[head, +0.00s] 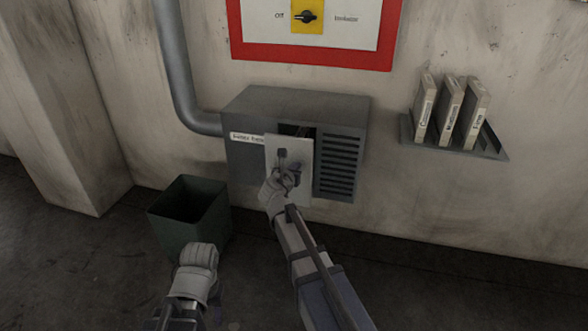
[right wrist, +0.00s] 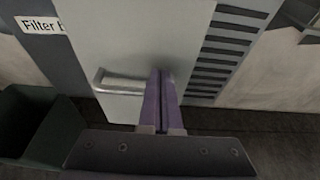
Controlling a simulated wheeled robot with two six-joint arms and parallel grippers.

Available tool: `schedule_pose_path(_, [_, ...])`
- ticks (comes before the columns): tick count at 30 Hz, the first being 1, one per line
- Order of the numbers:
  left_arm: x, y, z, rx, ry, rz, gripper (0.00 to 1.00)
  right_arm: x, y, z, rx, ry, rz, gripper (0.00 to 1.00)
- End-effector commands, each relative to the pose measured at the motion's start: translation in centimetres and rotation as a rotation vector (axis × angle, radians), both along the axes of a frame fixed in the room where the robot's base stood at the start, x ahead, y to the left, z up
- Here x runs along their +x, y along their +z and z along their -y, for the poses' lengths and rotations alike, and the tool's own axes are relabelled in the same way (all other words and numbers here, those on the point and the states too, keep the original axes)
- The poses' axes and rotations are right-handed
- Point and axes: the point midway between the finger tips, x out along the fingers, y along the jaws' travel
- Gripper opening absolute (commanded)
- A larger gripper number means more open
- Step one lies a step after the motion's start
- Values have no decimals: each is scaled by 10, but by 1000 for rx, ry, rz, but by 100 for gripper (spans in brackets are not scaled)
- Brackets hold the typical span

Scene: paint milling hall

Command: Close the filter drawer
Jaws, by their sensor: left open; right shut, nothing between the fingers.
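The filter drawer (head: 302,150) has a pale grey front panel and stands out from the dark grey wall housing (head: 262,108). A dark gap shows behind its top edge. Its panel also fills the middle of the right wrist view (right wrist: 135,35), with a bar handle (right wrist: 118,84) low on it. My left gripper (head: 200,254) is open, low and away from the drawer.
A dark green bin (head: 163,228) stands on the floor left below the housing. A louvred grille (head: 340,165) is right of the drawer. A red-framed panel (head: 320,58) with a rotary switch (head: 305,16) is above.

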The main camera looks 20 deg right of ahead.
Motion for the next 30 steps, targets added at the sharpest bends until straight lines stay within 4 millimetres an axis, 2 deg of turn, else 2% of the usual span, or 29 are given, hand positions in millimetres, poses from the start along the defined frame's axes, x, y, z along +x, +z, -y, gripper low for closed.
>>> schedule_pose_path(5, [0,0,0,0,0,0,50,3,0,2,0,-1,0,0])
schedule_pose_path(8, [0,0,0,0,0,0,50,20,0,11,0,-3,-1,0])
schedule_pose_path(15, [0,0,0,0,0,0,50,74,0,47,0,-2,0,0])
schedule_pose_path(18, [0,0,0,0,0,0,50,86,0,57,0,-2,0,0])
schedule_pose_path(30, [0,0,0,0,0,0,50,95,1,64,-2,1,2,0])
